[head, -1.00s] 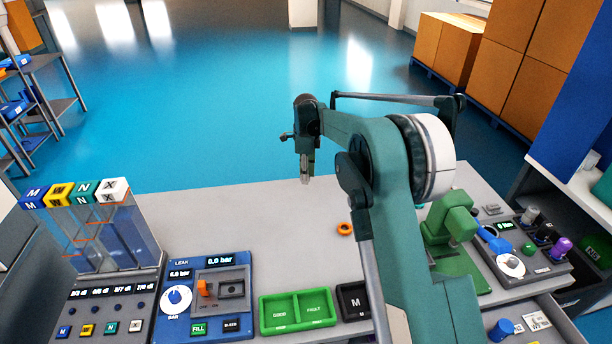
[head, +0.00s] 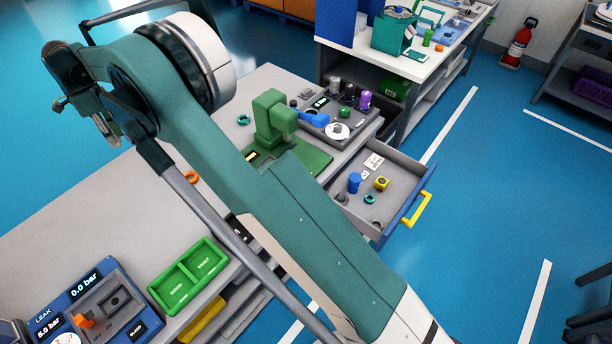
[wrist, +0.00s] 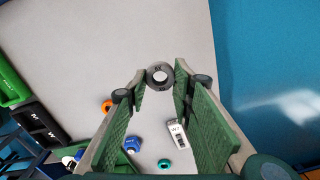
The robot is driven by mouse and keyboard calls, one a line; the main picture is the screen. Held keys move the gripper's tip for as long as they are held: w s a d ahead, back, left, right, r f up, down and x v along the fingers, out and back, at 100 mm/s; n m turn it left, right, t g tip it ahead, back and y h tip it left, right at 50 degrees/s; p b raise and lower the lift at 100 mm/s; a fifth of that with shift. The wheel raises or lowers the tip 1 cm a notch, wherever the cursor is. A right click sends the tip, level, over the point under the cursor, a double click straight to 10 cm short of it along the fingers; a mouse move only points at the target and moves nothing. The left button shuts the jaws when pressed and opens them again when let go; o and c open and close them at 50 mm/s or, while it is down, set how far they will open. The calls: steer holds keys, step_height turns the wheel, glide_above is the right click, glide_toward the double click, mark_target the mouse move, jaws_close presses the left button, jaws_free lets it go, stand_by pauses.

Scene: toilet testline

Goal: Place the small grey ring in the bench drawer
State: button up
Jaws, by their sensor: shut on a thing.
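My gripper (head: 108,132) hangs over the far left part of the bench (head: 70,215) in the head view. In the wrist view it (wrist: 160,82) is shut on the small grey ring (wrist: 160,75), which sits between the fingertips with its hole facing the camera. The ring is too small to make out in the head view. The bench drawer (head: 402,178) stands open at the right, with a yellow handle (head: 418,210). It holds a blue cylinder (head: 354,183), a yellow block (head: 381,183), a teal ring (head: 370,199) and white labelled pieces. My gripper is well apart from the drawer.
A green press (head: 272,120) and a panel with knobs (head: 335,125) stand on the bench between gripper and drawer. An orange ring (head: 192,177), another teal ring (head: 244,119) and a green two-part tray (head: 190,275) are on the bench. The drawer has some bare floor.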

step_height(320, 180, up, 5)
steer(key=shift+f, duration=0.1)
steer(key=w+d+r+b, duration=0.1)
steer(key=w+d+r, duration=0.15)
steer(key=d, duration=0.65)
steer(key=w+d+r+b, duration=0.1)
steer(key=w+d, duration=0.3)
steer(key=d, duration=0.6)
steer(key=shift+n, duration=0.4)
steer(key=s+d+b, duration=0.1)
steer(key=d, duration=1.2)
steer(key=s+d+r+b, duration=0.1)
steer(key=s+d, duration=0.1)
steer(key=d, duration=1.1)
steer(key=s+d+b, duration=0.1)
steer(key=d, duration=1.3)
steer(key=shift+s+r, duration=0.35)
steer(key=s+d, duration=0.2)
steer(key=d, duration=0.1)
steer(key=s+d+b, duration=0.1)
steer(key=s+d, duration=0.1)
steer(key=d, duration=0.2)
steer(key=s+d+f, duration=0.1)
steer(key=s+d, duration=0.1)
steer(key=d, duration=0.2)
steer(key=s+d+f+b, duration=0.2)
steer(key=s+d+f, duration=0.2)
steer(key=s+d, duration=1)
step_height(320, 180, down, 25)
steer(key=shift+n, duration=0.3)
